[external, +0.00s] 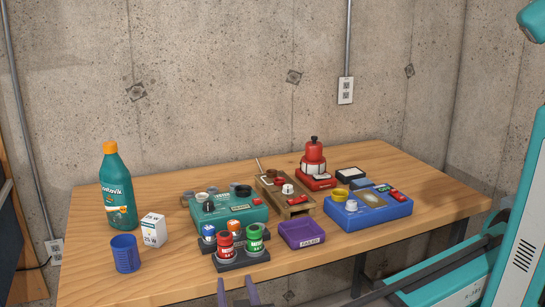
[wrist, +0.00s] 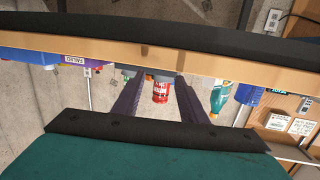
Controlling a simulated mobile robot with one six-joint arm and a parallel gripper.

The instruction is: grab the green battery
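The green battery (external: 254,238) stands upright in the right place of a dark holder (external: 240,261) near the table's front edge. A red battery (external: 225,246) stands left of it in the same holder. In the external view my gripper (external: 237,284) shows only as two purple fingers at the bottom edge, apart and empty, in front of the holder. The wrist view is upside down. There the red battery (wrist: 160,92) appears between the open fingers (wrist: 158,88), and a green bit (wrist: 126,75), likely the green battery, is mostly hidden by the left finger.
A purple tray (external: 302,234) is close on the right, with a blue box (external: 370,211) beyond. A blue cup (external: 125,253), white carton (external: 153,230) and teal bottle (external: 117,190) stand left.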

